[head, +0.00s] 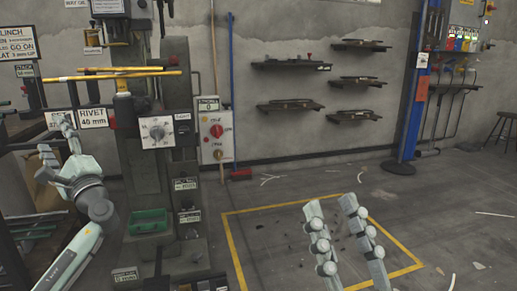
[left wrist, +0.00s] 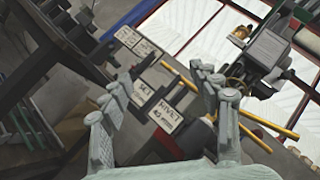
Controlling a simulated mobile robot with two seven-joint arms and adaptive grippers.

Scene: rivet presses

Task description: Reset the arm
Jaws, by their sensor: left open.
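My left gripper (head: 66,128) is raised at the left of the head view, in front of the sign and rack area beside the rivet press (head: 135,165). In the left wrist view my left gripper (left wrist: 165,112) has its fingers spread, with nothing between them. The yellow bars (head: 125,73) of the press are above and to the right of it in the head view. My right gripper (head: 332,207) points up at the lower middle of the head view, its two fingers apart and empty. It appears over the yellow-marked floor area.
A green tray (head: 148,221) sits low on the press. A control box (head: 214,131) and wall shelves (head: 291,64) are behind. A blue post (head: 411,115) stands at the right. The yellow-outlined floor (head: 235,248) has only small debris. A "RIVET 40 mm" sign (head: 93,118) is close to my left gripper.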

